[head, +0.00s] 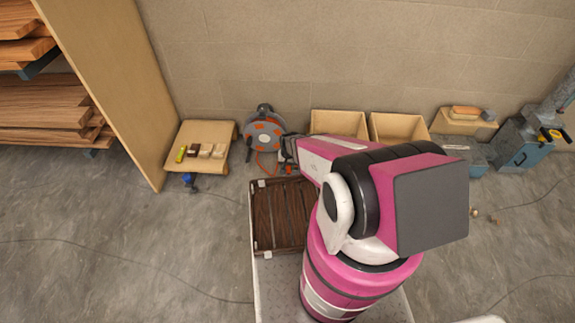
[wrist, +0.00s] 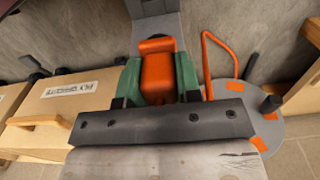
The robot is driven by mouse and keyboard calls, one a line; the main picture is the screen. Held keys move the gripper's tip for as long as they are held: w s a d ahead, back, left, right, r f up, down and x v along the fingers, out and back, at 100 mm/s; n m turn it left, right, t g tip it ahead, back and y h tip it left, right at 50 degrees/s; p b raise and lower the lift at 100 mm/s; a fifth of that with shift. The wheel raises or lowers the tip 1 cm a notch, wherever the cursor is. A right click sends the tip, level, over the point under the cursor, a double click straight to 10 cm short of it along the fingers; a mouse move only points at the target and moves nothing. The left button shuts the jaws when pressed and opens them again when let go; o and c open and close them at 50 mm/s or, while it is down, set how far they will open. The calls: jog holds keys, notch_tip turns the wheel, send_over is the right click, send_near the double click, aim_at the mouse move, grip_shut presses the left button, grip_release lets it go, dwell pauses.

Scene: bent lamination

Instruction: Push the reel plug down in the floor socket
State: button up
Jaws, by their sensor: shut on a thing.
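The orange reel plug (wrist: 157,75) sits between the green fingers of my gripper (wrist: 158,82) in the wrist view. My gripper is shut on it. An orange cable (wrist: 207,65) loops up and over to the right of the plug. A grey flat piece (wrist: 160,28) lies beyond the plug; I cannot tell whether it is the floor socket, or whether the plug touches it. In the head view, the grey and orange cable reel (head: 263,132) stands by the wall, just left of my gripper (head: 288,153). My arm hides much around the gripper there.
Open wooden bins (head: 338,124) stand along the wall right of the gripper; a labelled one (wrist: 70,88) shows in the wrist view. A small wooden table (head: 208,133) with blocks stands left of the reel. A dark slatted crate (head: 280,215) lies nearer me. The floor at left is mostly clear.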

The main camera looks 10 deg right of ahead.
jog(key=s, duration=0.3)
jog(key=shift+s+d, duration=0.15)
jog(key=shift+d, duration=0.25)
jog(key=shift+w, duration=0.2)
jog(key=shift+f, duration=0.2)
